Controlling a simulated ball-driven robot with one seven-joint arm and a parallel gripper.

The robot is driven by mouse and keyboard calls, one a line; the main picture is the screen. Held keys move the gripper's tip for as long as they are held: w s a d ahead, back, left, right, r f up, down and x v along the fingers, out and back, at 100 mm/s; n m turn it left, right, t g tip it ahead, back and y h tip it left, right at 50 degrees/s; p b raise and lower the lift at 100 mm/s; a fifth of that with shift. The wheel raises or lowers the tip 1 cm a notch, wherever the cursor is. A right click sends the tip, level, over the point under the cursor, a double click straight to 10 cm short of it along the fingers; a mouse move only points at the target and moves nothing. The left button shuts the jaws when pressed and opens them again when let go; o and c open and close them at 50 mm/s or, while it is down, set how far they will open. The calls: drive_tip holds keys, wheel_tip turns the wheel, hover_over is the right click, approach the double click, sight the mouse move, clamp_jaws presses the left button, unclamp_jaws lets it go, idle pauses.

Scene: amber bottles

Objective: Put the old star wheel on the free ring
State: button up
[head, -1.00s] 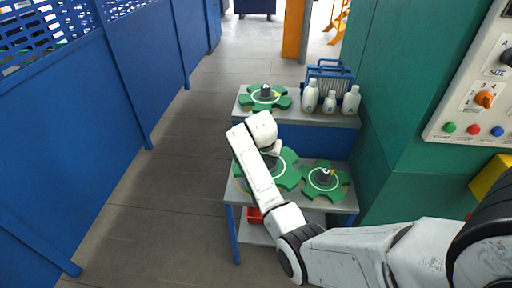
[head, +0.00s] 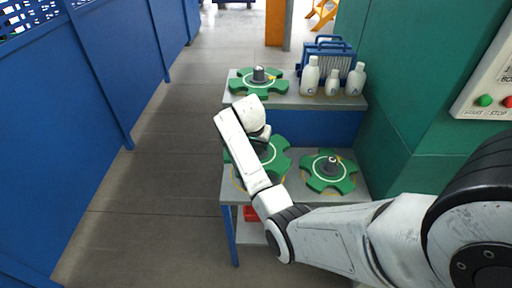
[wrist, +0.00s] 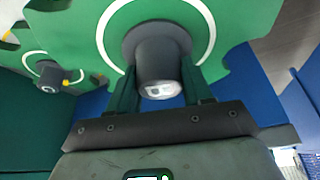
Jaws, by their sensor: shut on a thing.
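My gripper (head: 262,143) is over the lower shelf at the left, mostly hidden behind my arm. In the wrist view my gripper (wrist: 160,84) is shut on the dark hub of a green star wheel (wrist: 235,25). This held wheel also shows in the head view (head: 277,160), partly covered by my arm. A yellow ring edge (head: 239,184) shows beside and below it; I cannot tell whether wheel and shelf touch. A second star wheel (head: 327,184), with a yellow mark on its hub, lies at the right of the lower shelf. A third (head: 243,87) lies on the upper shelf.
White bottles (head: 310,78) and a blue crate-like thing (head: 330,48) stand on the upper shelf at the right. A green wall (head: 410,110) borders the stand at right. A red thing (head: 250,213) lies below. Open floor (head: 150,190) lies left.

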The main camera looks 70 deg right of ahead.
drive_tip(key=shift+w+f, duration=0.1)
drive_tip(key=shift+f, duration=0.2)
wheel_tip(320, 180, down, 5)
drive_tip(key=b, duration=0.5)
drive_tip(key=shift+f+b, duration=0.75)
drive_tip(key=shift+f, duration=0.7)
drive_tip(key=shift+f, duration=0.35)
idle(0.3)
drive_tip(key=o, duration=1.4)
drive_tip(key=shift+c, duration=0.2)
drive_tip(key=shift+f, duration=0.15)
drive_tip(key=v, duration=1.1)
drive_tip(key=shift+p, duration=0.35)
